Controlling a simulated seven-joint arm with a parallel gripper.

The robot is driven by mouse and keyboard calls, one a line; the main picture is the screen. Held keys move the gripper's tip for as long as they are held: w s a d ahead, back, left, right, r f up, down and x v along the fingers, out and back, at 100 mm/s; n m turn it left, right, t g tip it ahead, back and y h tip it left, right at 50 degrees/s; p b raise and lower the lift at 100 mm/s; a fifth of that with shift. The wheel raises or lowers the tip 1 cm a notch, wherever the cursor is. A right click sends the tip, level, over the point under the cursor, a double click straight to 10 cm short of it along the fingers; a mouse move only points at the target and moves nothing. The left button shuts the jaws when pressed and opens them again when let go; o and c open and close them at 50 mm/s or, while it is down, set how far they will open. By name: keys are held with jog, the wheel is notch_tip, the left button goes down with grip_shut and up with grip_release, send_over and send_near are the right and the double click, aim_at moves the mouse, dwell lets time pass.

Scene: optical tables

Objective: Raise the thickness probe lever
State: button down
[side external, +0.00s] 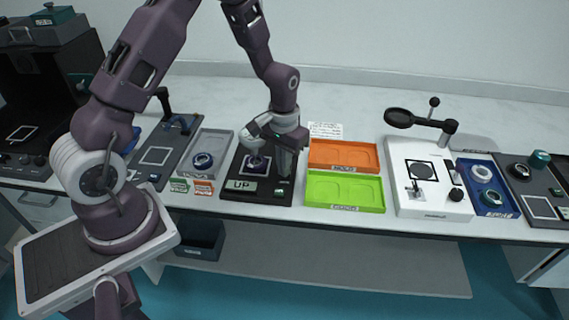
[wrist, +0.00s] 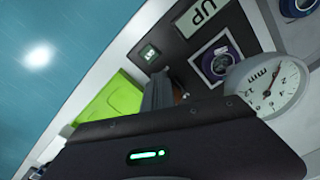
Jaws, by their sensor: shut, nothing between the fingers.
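The thickness probe station is a black base (side external: 262,196) with an "UP" plate (side external: 241,185). The plate also shows in the wrist view (wrist: 204,22). Its round white dial gauge (wrist: 270,88) is at the right of the wrist view. A dark purple-rimmed round piece (wrist: 222,60) sits in a white-outlined square next to the dial. My gripper (side external: 286,172) is shut and empty, pointing down over the right side of the base. Its fingers show in the wrist view (wrist: 158,92). I cannot make out the lever; the gripper likely covers that area.
An orange tray (side external: 343,168) and a green tray (side external: 345,207) lie just right of the station. A grey tray (side external: 222,142) is at its left. A white device with a magnifier (side external: 398,118) stands farther right. The table's front edge is close.

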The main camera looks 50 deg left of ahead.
jog(key=shift+w+a, duration=0.3)
jog(key=shift+a, duration=0.05)
jog(key=shift+w, duration=0.1)
jog(key=shift+w+a, duration=0.35)
jog(key=shift+a, duration=0.05)
jog(key=shift+r, duration=0.1)
dwell(0.3)
notch_tip(320, 180, up, 7)
jog(key=shift+s+d, duration=0.45)
jog(key=s+d+r+m+t, duration=0.1)
jog(key=s+d+r, duration=0.1)
jog(key=s+r, duration=0.45)
jog(key=s+d+r+t, duration=0.2)
jog(key=s+d+r, duration=0.1)
jog(key=r, duration=0.6)
jog(key=s+d+r+m+t, duration=0.1)
jog(key=s+r, duration=0.1)
jog(key=s, duration=0.4)
jog(key=s+d+r+m+t, duration=0.1)
jog(key=s+r, duration=0.1)
jog(key=s, duration=0.5)
jog(key=shift+s+d+r+t, duration=0.2)
jog(key=shift+d+t, duration=0.05)
jog(key=shift+t, duration=0.05)
